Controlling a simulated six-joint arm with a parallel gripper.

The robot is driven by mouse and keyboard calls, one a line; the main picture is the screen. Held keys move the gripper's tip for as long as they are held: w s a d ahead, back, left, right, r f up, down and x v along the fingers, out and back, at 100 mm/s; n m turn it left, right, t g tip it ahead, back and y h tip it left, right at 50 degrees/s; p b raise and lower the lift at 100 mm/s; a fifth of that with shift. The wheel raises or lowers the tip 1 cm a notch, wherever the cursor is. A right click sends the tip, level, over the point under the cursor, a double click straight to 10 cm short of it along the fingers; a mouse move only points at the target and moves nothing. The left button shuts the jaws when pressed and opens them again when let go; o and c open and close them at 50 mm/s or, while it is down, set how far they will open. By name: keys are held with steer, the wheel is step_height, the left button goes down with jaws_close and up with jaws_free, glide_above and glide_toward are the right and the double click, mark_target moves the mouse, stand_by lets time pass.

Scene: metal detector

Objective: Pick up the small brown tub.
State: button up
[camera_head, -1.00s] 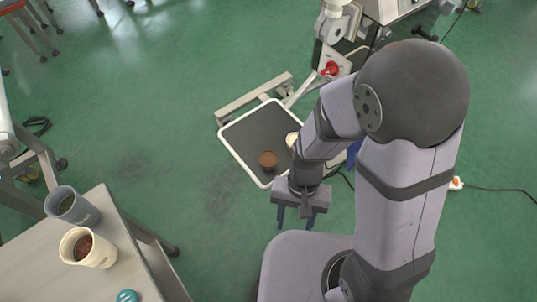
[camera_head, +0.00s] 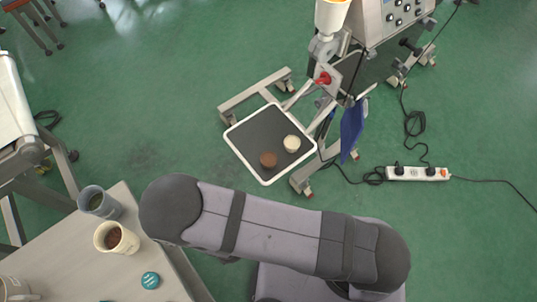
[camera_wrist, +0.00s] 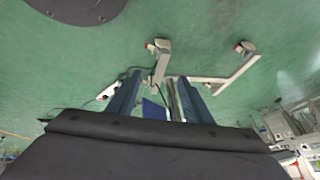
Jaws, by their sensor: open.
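The small brown tub (camera_head: 268,160) sits on the dark tray (camera_head: 250,127) with a white rim, low above the floor. A cream tub (camera_head: 292,144) stands on the same tray, up and to the right of it. In the head view my arm stretches across the bottom, with its left end near the table, and my gripper is hidden. In the wrist view my gripper (camera_wrist: 158,95) is open, its two blue-grey fingers apart with nothing held between them. Neither tub can be made out in the wrist view.
The tray belongs to a wheeled metal machine with a control box (camera_head: 396,16) and red knob (camera_head: 323,78). A table at lower left holds a grey cup (camera_head: 98,202), a cream cup (camera_head: 116,239) and a teal disc (camera_head: 150,280). A power strip (camera_head: 418,173) lies right on open green floor.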

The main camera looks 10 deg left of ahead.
mark_target(269, 162)
steer(key=w+d+r+n+t+h+p, duration=0.25)
steer(key=w+d+r+t, duration=0.25)
steer(key=d+r+t, duration=0.55)
steer(key=shift+w+a+r+n+t+y+p, duration=0.1)
steer(key=shift+w+a+r+n+y+p, duration=0.35)
steer(key=shift+a+r+n+y+p, duration=0.7)
steer(key=shift+w+a+r+n+t+y+p, duration=0.1)
steer(key=shift+w+a+r+n+y+p, duration=0.45)
steer(key=shift+a+n+y, duration=1.25)
steer(key=shift+w+a+r+n+t+y+p, duration=0.1)
steer(key=shift+w+a+r+n+y+p, duration=0.35)
steer(key=shift+a+r+n+y, duration=0.95)
steer(key=shift+a+f+x, duration=0.15)
steer(key=shift+x, duration=0.9)
steer(key=shift+a+f+x, duration=0.15)
steer(key=shift+x, duration=0.9)
steer(key=shift+b+x, duration=0.55)
steer(key=shift+x, duration=1.95)
steer(key=c, duration=0.8)
